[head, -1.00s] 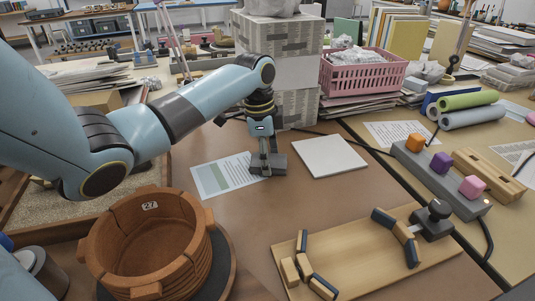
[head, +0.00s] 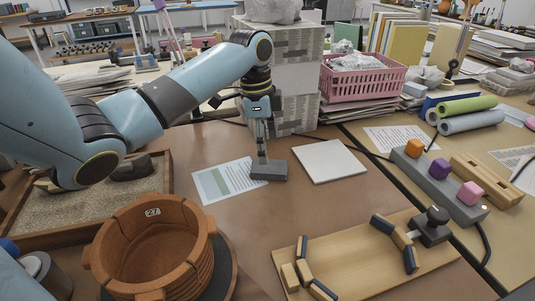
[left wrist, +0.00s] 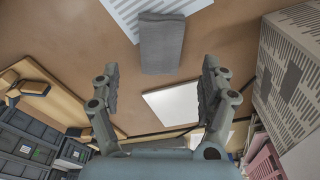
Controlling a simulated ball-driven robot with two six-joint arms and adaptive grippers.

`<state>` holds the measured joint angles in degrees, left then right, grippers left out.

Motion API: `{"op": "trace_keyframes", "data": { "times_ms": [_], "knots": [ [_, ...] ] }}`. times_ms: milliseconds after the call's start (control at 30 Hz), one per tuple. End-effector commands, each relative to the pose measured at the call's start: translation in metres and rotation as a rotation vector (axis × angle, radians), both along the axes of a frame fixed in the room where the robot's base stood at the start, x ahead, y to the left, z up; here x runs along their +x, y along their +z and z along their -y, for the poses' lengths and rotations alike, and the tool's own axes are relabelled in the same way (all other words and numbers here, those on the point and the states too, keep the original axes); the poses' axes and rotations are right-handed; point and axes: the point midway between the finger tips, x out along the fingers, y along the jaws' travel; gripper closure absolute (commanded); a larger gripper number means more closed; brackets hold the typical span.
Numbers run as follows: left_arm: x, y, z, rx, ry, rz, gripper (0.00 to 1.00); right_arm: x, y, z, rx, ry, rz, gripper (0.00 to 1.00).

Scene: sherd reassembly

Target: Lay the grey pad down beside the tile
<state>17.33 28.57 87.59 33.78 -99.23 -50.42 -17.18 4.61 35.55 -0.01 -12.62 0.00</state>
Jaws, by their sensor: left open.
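The grey pad (head: 269,171) lies flat on the brown table, its left end over the edge of a printed sheet. The white square tile (head: 328,161) lies to its right, with a narrow strip of bare table between them. My left gripper (head: 262,153) points down just above the pad, open and empty. In the left wrist view the two fingers of my left gripper (left wrist: 160,82) are spread apart; the pad (left wrist: 162,43) shows beyond the fingertips and the tile (left wrist: 172,104) shows between the fingers. My right gripper is not in view.
The printed sheet (head: 222,182) lies left of the pad. A terracotta pot (head: 150,245) stands at the front left, and a wooden board with sherds (head: 375,262) at the front right. Newsprint-wrapped blocks (head: 296,75) stand behind. Bare table lies in front of the tile.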

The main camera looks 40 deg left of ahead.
Motion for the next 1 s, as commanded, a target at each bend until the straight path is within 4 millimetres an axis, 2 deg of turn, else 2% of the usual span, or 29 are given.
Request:
{"op": "trace_keyframes", "data": {
  "times_ms": [33, 100, 300, 433, 1000],
  "knots": [
    [0.0, 0.015, -0.002, 0.005, 0.001, 0.004, 0.21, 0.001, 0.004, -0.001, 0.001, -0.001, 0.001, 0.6],
    [-0.001, 0.029, -0.003, 0.002, -0.001, 0.004, 0.21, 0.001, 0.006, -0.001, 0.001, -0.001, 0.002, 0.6],
    [-0.004, 0.055, -0.006, 0.001, 0.0, 0.002, 0.21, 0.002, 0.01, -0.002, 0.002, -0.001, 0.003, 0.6],
    [-0.004, 0.06, -0.006, 0.001, 0.001, 0.001, 0.21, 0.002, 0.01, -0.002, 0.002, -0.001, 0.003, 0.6],
    [-0.004, 0.061, -0.006, 0.0, 0.001, 0.0, 0.21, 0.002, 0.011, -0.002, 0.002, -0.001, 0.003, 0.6]
  ]
}}
